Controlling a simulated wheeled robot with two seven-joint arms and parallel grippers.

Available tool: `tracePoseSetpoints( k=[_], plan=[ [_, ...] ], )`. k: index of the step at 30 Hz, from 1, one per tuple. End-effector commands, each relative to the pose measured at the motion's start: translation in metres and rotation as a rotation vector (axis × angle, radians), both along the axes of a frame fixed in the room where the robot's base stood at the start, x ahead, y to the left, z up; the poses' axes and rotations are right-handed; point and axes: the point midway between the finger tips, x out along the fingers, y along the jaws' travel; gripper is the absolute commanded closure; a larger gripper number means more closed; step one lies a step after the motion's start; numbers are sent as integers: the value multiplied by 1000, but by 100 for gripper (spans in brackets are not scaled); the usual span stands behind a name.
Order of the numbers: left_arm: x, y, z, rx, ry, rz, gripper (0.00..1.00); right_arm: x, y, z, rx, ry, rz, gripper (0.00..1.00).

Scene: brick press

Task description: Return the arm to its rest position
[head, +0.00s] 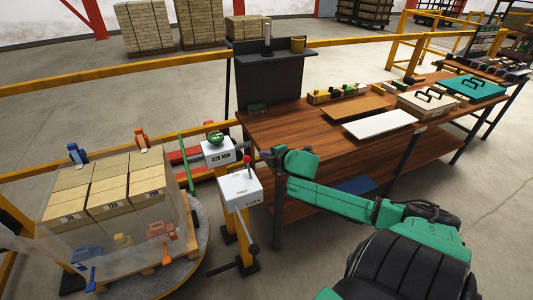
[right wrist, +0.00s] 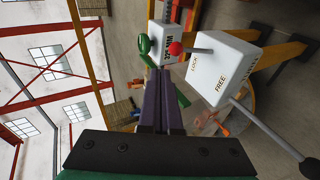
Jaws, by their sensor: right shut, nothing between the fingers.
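My right arm (head: 345,202), green and black, reaches in from the lower right in the head view. Its gripper (head: 259,155) is beside the red-knobbed white control box (head: 240,188), near the left end of the wooden workbench. In the right wrist view the two dark fingers (right wrist: 162,88) are together with nothing between them. The red knob (right wrist: 175,48) and the white box marked LOCK and FREE (right wrist: 218,72) are just beyond and to the right of the fingers. Whether the fingers touch the box cannot be told. My left gripper is not in view.
A "325 MM" box (head: 217,152) with a green knob stands beside the control box. A wrapped pallet of cartons (head: 108,192) stands on a round turntable at left. The workbench (head: 290,128) holds a white board (head: 381,124) and cases. Yellow rails (head: 150,72) run behind.

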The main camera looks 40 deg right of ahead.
Motion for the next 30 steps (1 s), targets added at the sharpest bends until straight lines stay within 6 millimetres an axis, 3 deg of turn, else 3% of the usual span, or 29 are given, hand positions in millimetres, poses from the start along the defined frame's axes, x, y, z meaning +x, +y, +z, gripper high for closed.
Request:
tracePoseSetpoints(
  k=[3, 22, 23, 26, 29, 30],
  plan=[
    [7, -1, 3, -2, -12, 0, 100, -7, 2, 6, 0, 1, 1, 100],
    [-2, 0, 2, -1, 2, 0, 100, -9, -1, 4, 6, 3, -8, 100],
    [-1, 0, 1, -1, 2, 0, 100, -11, -4, -2, 15, 9, -20, 100],
    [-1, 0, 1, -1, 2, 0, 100, -27, -25, -43, 85, 47, -111, 100],
    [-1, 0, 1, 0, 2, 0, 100, -63, -49, -117, 202, 120, -263, 100],
    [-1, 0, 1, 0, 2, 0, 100, -83, -54, -151, 254, 155, -328, 100]
  ],
)
